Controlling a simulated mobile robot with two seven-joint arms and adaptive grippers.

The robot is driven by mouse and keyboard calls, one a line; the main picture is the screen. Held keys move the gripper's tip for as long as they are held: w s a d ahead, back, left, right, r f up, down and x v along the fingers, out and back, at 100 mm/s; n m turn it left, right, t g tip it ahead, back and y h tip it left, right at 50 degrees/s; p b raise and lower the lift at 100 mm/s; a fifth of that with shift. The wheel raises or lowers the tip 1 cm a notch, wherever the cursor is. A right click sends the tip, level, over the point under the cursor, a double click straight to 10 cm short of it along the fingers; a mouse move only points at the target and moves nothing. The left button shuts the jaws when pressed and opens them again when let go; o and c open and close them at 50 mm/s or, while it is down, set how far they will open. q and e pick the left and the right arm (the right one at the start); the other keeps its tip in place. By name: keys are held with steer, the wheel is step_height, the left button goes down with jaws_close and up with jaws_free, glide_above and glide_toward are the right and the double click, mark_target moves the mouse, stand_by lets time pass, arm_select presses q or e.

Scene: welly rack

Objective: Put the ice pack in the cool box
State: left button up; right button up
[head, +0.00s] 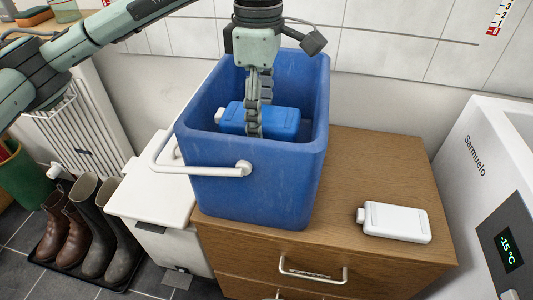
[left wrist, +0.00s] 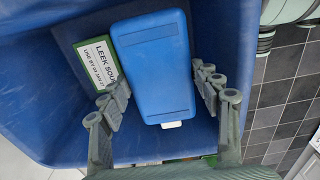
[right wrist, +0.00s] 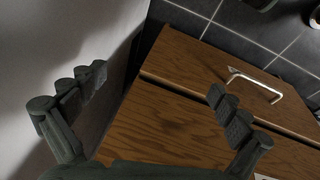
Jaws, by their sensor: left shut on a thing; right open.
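The blue cool box (head: 250,185) stands open on the wooden cabinet, its white handle hanging at the front left. A blue ice pack (head: 283,121) with a white cap is inside the box walls. My left gripper (head: 255,128) reaches down into the box and is shut on this pack; in the left wrist view the pack (left wrist: 155,65) lies between the fingers. Whether the pack touches the box floor I cannot tell. A similar white pack (head: 397,222) lies flat on the cabinet, right of the box. My right gripper (right wrist: 157,82) is open and empty, with the cabinet front beyond it.
A leek soup pack (left wrist: 100,62) lies in the box beside the blue pack. A white lid-like panel (head: 150,185) is left of the box. A white Sarmuelo appliance (head: 490,150) reading -15 °C stands at right. Boots (head: 90,225) stand on the floor at left.

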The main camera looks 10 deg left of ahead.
arm_select(q)
steer(key=shift+w+f, duration=0.1)
steer(key=shift+f, duration=0.8)
step_height(320, 180, down, 10)
steer(key=shift+r+p, duration=0.25)
steer(key=shift+p, duration=0.1)
steer(key=shift+f, duration=0.1)
arm_select(e)
steer(key=shift+a+f, duration=0.1)
steer(key=shift+f, duration=0.55)
arm_select(q)
steer(key=shift+f, duration=0.1)
